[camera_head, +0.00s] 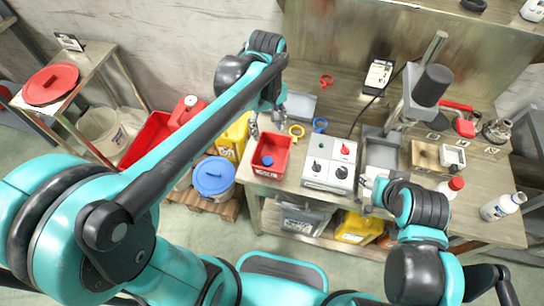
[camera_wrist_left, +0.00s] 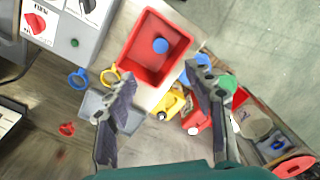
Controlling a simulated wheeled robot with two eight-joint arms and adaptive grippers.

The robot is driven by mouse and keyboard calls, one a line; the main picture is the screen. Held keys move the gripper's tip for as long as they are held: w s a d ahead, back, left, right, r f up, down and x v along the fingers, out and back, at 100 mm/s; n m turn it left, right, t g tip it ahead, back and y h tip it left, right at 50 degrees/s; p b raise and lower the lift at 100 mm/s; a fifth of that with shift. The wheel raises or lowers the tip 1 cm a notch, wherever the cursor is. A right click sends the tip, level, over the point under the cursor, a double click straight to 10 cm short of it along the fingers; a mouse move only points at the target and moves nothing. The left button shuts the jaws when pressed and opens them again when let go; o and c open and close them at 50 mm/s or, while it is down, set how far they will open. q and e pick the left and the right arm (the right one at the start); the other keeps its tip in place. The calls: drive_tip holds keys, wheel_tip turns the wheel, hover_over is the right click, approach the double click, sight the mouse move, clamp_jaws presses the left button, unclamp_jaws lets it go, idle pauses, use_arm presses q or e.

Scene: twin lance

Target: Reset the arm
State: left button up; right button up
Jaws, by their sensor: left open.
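My left arm reaches across the head view from the lower left, and its gripper (camera_head: 267,124) hangs over the left part of the workbench, close to the red bin (camera_head: 282,144). The gripper is open and empty. In the left wrist view its two fingers (camera_wrist_left: 161,76) are spread apart, with the red bin (camera_wrist_left: 150,72) beyond them. A blue round thing (camera_head: 267,161) lies in the bin. My right arm stands at the lower right of the head view. Its gripper (camera_head: 368,186) is small and partly hidden near the grey tray, so its opening is unclear.
A control box (camera_head: 330,162) with knobs stands right of the bin. Yellow (camera_head: 297,130), blue (camera_head: 320,125) and red (camera_head: 326,80) ring-shaped things lie behind. A press-like stand (camera_head: 408,105), a grey tray (camera_head: 381,154) and bottles (camera_head: 503,206) fill the right. Buckets (camera_head: 214,177) stand below left.

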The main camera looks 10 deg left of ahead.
use_arm(q)
drive_tip(key=shift+r, duration=0.1)
idle(0.4)
drive_tip(key=s+a+f+m+t+b, duration=0.1)
drive_tip(key=s+a+f+m+t, duration=0.1)
drive_tip(key=s+a+m+t, duration=0.3)
drive_tip(key=s+m+t, duration=0.2)
drive_tip(key=s+m, duration=0.1)
drive_tip(key=s, duration=0.1)
drive_tip(key=shift+s+f+m, duration=0.2)
drive_tip(key=shift+s+m, duration=0.1)
drive_tip(key=shift+s, duration=0.1)
